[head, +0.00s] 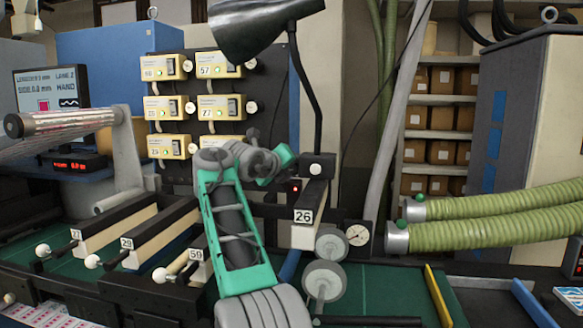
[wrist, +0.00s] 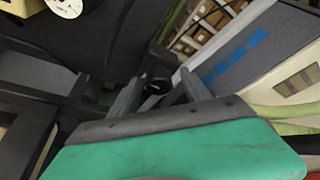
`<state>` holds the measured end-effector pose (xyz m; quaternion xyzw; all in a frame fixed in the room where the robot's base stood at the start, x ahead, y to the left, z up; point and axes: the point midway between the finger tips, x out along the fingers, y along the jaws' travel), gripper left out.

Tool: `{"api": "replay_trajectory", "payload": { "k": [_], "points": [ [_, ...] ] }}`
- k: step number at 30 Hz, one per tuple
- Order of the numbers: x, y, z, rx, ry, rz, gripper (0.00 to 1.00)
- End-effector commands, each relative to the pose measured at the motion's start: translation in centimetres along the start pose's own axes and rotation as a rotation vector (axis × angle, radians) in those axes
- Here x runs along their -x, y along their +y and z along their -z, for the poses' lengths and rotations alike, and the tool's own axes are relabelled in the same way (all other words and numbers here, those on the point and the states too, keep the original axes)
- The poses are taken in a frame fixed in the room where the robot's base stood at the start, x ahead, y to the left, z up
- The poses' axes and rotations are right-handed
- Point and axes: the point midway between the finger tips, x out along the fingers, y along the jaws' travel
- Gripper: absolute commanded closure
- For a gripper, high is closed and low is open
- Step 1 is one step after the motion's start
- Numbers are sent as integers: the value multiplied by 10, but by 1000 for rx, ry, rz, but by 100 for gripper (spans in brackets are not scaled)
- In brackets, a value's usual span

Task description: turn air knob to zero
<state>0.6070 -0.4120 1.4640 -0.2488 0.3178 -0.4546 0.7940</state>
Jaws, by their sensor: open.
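No knob is plainly marked as the air knob. A round white gauge (head: 357,235) stands beside two grey round discs (head: 324,280), right of the block numbered 26. That block carries a dark box with a small pale knob (head: 315,169). My gripper (wrist: 158,90) is open in the wrist view, its two grey fingers apart. A dark round part (wrist: 157,85) shows between or beyond them; I cannot tell whether it is a knob. In the head view, my teal gripper end (head: 282,162) is close left of the dark box; its fingertips are not clear there.
Several yellow control boxes (head: 168,146) with white dials stand behind my arm. A white dial (wrist: 65,6) shows at the wrist view's upper left. A lamp (head: 262,28) hangs above.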

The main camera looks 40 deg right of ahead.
Motion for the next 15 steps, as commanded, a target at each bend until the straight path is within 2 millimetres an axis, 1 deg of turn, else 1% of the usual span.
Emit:
{"api": "replay_trajectory", "payload": {
  "k": [3, 4, 15],
  "points": [
    [0, 0, 0, 1, 0, 0, 44],
    [0, 0, 0, 1, 0, 0, 46],
    [1, 1, 0, 1, 0, -1, 76]
  ]
}}
